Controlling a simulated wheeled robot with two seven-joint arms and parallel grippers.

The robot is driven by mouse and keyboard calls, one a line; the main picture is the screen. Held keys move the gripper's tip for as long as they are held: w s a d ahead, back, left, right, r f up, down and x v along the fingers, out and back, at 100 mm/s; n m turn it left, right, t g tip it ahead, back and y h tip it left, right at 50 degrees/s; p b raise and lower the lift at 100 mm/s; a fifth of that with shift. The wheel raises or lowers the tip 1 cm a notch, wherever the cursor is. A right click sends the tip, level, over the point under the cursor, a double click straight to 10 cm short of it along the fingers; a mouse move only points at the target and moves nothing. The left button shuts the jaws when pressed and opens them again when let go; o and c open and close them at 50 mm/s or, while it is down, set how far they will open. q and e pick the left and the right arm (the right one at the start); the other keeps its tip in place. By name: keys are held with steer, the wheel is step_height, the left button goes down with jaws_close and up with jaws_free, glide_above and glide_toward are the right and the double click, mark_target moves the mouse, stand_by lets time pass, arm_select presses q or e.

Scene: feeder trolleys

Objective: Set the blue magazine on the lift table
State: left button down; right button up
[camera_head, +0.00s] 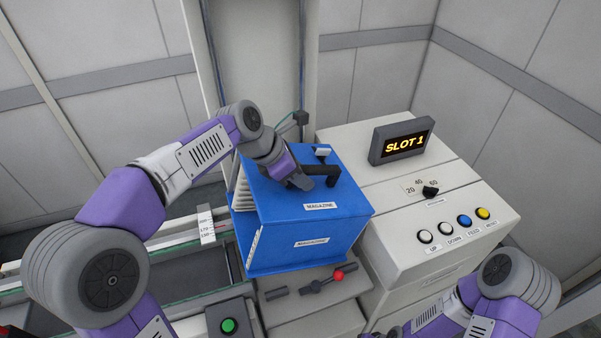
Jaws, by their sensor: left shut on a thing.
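The blue magazine (310,247) is a box with white labels on its top and front and a black handle on top. It stands roughly upright in the middle of the head view. My left gripper (305,181) is shut on the magazine's handle from above. The lift table is mostly hidden behind and under the magazine, and I cannot tell whether the magazine touches it. My right arm shows at the lower right, but its gripper is out of view.
A control box (400,235) with a dial and several buttons stands right of the magazine. Its display (402,142) reads SLOT 1. A red-knobbed lever (338,275) and a green button (228,325) are in front. Rails with a scale (206,224) lie left.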

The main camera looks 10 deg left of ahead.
mark_target(283, 193)
arm_select(q)
steer(key=shift+f+b, duration=0.75)
steer(key=shift+f, duration=0.45)
steer(key=shift+s+f+b, duration=0.15)
steer(key=shift+f+b, duration=0.15)
steer(key=shift+f, duration=0.25)
steer(key=shift+s+f+b, duration=0.15)
steer(key=shift+f+b, duration=0.1)
steer(key=shift+f, duration=0.6)
steer(key=shift+a+f, duration=0.1)
steer(key=shift+a, duration=0.05)
steer(key=shift+s+a+t+h+b, duration=0.15)
steer(key=shift+s+a+h+b, duration=0.25)
steer(key=shift+b, duration=0.5)
steer(key=shift+s+a+t+h+b, duration=0.1)
steer(key=shift+a+t+h+b, duration=0.1)
steer(key=shift+a+b, duration=0.5)
steer(key=shift+r+b, duration=0.2)
steer(key=shift+b, duration=0.45)
steer(key=shift+s+a+r+t+h, duration=0.1)
steer(key=shift+a+r+t+h, duration=0.15)
steer(key=shift+t+h, duration=0.15)
steer(key=shift+s+a+h+b, duration=0.2)
steer(key=shift+a+h+b, duration=0.1)
steer(key=shift+b, duration=0.55)
